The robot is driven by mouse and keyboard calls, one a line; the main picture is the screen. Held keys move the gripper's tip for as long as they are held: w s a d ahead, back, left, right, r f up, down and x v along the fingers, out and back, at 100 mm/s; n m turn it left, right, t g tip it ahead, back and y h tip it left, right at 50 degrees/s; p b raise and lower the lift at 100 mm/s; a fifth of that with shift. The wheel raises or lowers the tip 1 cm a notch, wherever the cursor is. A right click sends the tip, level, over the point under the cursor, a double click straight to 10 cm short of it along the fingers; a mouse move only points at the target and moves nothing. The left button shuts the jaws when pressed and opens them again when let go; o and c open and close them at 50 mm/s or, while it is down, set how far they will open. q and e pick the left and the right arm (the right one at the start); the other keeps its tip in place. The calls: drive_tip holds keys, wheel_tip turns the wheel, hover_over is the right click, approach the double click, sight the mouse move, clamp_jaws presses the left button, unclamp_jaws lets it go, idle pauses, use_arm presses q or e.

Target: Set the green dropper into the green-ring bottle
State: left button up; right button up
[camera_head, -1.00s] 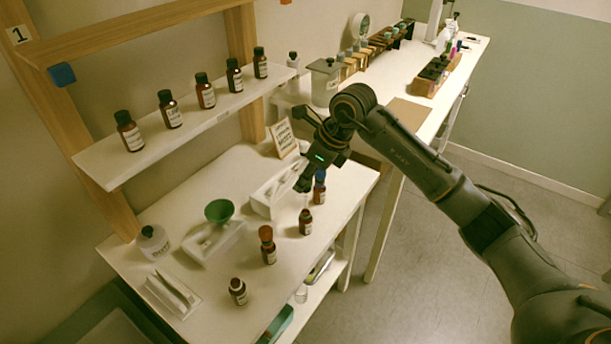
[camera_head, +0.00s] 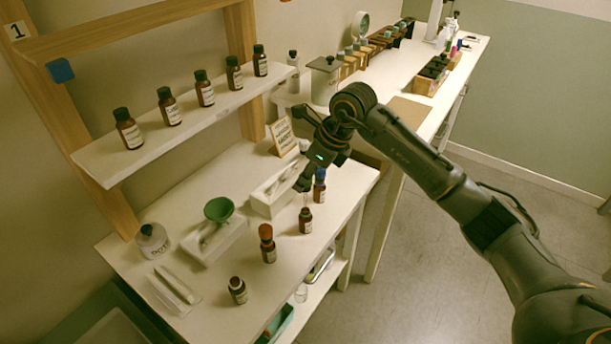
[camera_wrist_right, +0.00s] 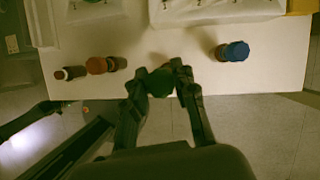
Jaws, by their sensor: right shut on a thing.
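My right gripper (camera_head: 303,186) is shut on the green dropper, above the front strip of the white table. The dropper's green bulb (camera_wrist_right: 160,82) shows between the fingertips in the wrist view. In the head view a thin pale stem (camera_head: 306,202) shows below the fingers, just over a small brown bottle (camera_head: 305,221). I cannot tell whether the tip is inside its neck. This bottle stands upright between the red-topped and blue-topped bottles; its ring colour is too small to make out. In the wrist view the bulb and fingers hide it. My left gripper is not in view.
Beside it stand a blue-topped bottle (camera_head: 319,188), a red-topped bottle (camera_head: 268,246) and a bottle without a dropper (camera_head: 238,291). Behind are a white tray (camera_head: 267,203) and a green bowl (camera_head: 219,208). A shelf (camera_head: 190,128) holds several brown bottles.

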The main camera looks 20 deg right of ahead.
sight(305, 205)
drive_tip(key=shift+f+b, duration=1.75)
drive_tip(key=shift+f, duration=0.45)
drive_tip(key=shift+f, duration=0.2)
drive_tip(key=shift+f+b, duration=1.1)
drive_tip(key=shift+f, duration=0.15)
drive_tip(key=o, duration=0.7)
drive_tip(key=shift+r+p, duration=2.05)
drive_tip(key=shift+r, duration=1.5)
